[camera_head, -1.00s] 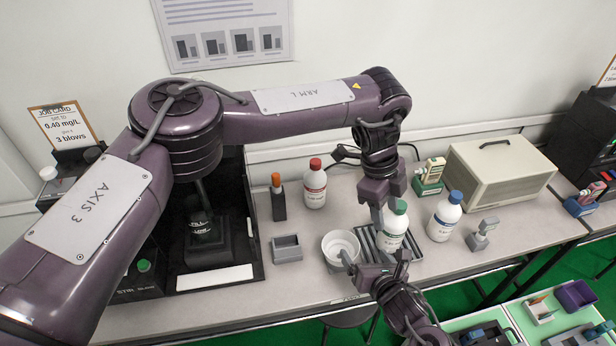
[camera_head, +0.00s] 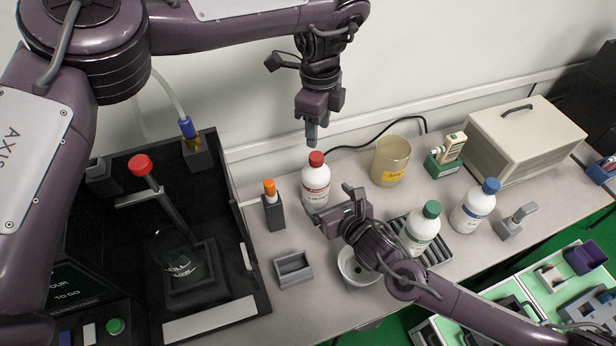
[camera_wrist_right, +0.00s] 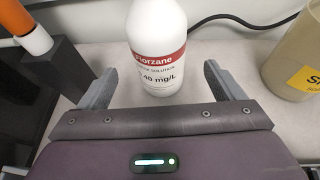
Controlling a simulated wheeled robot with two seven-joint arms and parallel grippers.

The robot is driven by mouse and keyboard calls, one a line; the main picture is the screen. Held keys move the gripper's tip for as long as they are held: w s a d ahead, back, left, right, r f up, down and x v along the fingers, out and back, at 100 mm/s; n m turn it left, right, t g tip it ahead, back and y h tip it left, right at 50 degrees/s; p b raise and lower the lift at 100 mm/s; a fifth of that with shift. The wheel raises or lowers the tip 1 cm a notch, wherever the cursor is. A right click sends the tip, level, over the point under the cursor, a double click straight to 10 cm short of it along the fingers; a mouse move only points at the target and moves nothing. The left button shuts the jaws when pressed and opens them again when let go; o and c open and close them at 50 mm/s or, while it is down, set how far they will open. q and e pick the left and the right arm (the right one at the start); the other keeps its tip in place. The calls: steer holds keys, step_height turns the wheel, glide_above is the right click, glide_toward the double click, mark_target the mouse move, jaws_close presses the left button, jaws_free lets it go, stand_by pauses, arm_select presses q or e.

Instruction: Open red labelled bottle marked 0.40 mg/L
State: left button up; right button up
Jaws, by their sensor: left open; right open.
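The red labelled bottle (camera_head: 316,190) stands upright on the bench with its red cap (camera_head: 316,158) on. In the right wrist view the bottle (camera_wrist_right: 157,28) shows a red label band and the partly readable text ".40 mg/L"; its cap is out of that view. My left gripper (camera_head: 312,140) points down just above the red cap, apart from it and open. My right gripper (camera_head: 333,204) is low at the front of the bottle. In the right wrist view its open fingers (camera_wrist_right: 158,76) point at the bottle, one to each side of its lower body, not closed on it.
A green-capped bottle (camera_head: 419,232) stands at a ribbed rack (camera_head: 440,250), a blue-capped bottle (camera_head: 474,208) to its right. An orange-capped stick in a dark holder (camera_head: 273,212) is close left. A beige beaker (camera_head: 391,160) stands right. A white bowl (camera_head: 352,270) is below my right gripper.

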arm_select(q)
steer(key=shift+w+a, duration=0.1)
steer(key=shift+w, duration=0.05)
arm_select(e)
steer(key=shift+w+a+f, duration=0.2)
steer(key=shift+w, duration=0.2)
steer(key=x, duration=0.7)
steer(key=shift+r, duration=0.1)
